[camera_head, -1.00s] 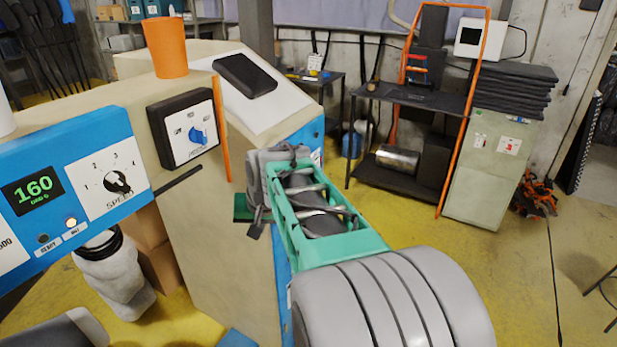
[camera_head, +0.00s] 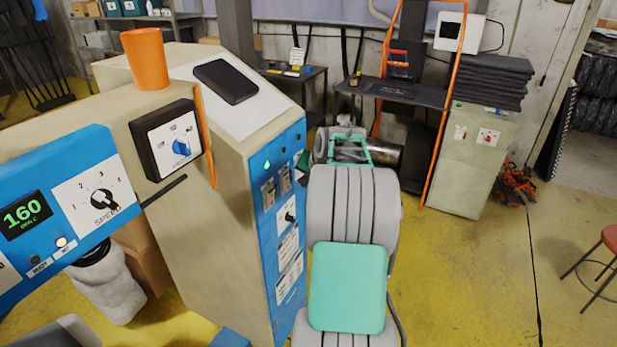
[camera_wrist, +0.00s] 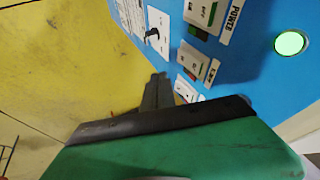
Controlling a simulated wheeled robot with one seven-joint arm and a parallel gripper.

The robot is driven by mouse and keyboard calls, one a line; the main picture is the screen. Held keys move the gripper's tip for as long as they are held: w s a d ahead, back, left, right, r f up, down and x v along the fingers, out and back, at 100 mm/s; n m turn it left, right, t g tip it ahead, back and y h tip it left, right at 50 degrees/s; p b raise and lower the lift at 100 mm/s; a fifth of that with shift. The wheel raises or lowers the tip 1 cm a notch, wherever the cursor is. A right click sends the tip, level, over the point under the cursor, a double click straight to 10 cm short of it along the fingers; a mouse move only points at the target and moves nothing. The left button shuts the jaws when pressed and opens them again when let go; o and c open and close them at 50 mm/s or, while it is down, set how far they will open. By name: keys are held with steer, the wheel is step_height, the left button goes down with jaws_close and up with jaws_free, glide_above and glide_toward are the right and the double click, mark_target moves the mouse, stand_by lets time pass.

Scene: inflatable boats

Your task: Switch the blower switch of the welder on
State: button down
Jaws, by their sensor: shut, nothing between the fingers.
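The blue switch panel (camera_head: 277,225) is on the end face of a beige cabinet. It carries a lit green lamp (camera_head: 267,164), two rocker switches side by side and a black knob (camera_head: 289,216). In the wrist view one rocker switch (camera_wrist: 206,14) has a POWER label (camera_wrist: 231,20). A second rocker switch (camera_wrist: 194,62) has a label too small to read, so I cannot tell which is the blower switch. My gripper (camera_wrist: 158,88) is shut and empty, its fingertips close to the panel near the switches; contact cannot be told. The head view mostly hides it behind my arm.
A blue panel with a 160 display (camera_head: 26,214) and speed dial stands at the left. A black box with a blue knob (camera_head: 181,146), an orange cup (camera_head: 146,58) and a dark tablet (camera_head: 226,81) are nearby. Yellow floor (camera_head: 450,260) is open at the right.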

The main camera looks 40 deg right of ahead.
mark_target(287, 182)
steer(key=w+f+p, duration=0.2)
steer(key=w+f, duration=0.3)
steer(key=w, duration=0.1)
steer(key=shift+w+a+p, duration=0.15)
steer(key=shift+w+p, duration=0.15)
steer(key=shift+w, duration=0.05)
